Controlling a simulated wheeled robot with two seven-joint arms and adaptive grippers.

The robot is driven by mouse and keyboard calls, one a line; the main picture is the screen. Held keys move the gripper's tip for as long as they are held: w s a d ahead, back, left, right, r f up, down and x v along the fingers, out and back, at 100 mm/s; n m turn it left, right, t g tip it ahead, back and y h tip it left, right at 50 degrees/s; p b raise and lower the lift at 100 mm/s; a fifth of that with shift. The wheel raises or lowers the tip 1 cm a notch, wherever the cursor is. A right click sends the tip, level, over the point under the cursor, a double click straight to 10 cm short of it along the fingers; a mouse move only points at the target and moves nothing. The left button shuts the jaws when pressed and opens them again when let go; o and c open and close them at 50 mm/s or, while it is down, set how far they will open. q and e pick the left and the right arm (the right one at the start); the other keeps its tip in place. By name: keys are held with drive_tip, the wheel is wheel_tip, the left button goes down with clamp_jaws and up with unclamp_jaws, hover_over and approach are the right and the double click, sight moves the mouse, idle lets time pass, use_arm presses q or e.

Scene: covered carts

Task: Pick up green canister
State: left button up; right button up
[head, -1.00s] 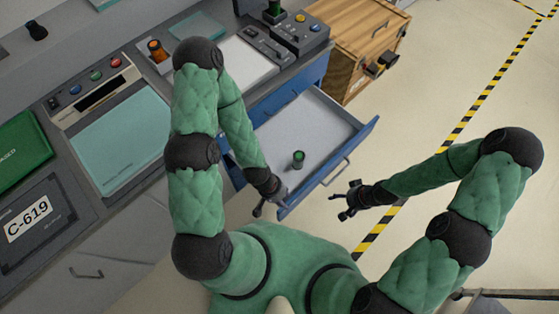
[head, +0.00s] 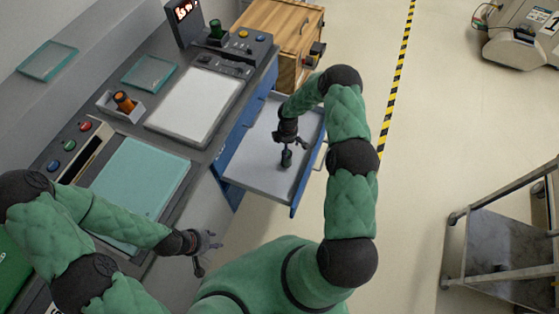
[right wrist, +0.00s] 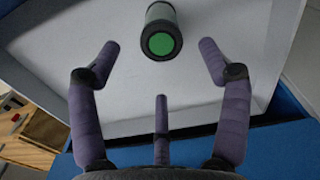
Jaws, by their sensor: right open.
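My left gripper (head: 208,252) is open and empty beside the counter's front edge.
The counter holds a second green-topped item (head: 217,30) by a control box, an orange canister (head: 124,102) in a white holder, and several panels. A wooden crate (head: 275,25) stands behind the drawer. A metal cart (head: 505,245) is at right; the floor between is clear.

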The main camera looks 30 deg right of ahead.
wheel_tip(320, 180, down, 2)
drive_tip(key=shift+f, duration=0.25)
drive_tip(key=f, duration=0.1)
drive_tip(key=f+b, duration=0.2)
drive_tip(key=f, duration=0.1)
drive_tip(key=shift+s, duration=0.25)
drive_tip(key=shift+d+f, duration=0.1)
drive_tip(key=shift+f, duration=0.5)
drive_tip(key=shift+c, duration=0.3)
drive_tip(key=c, duration=1.3)
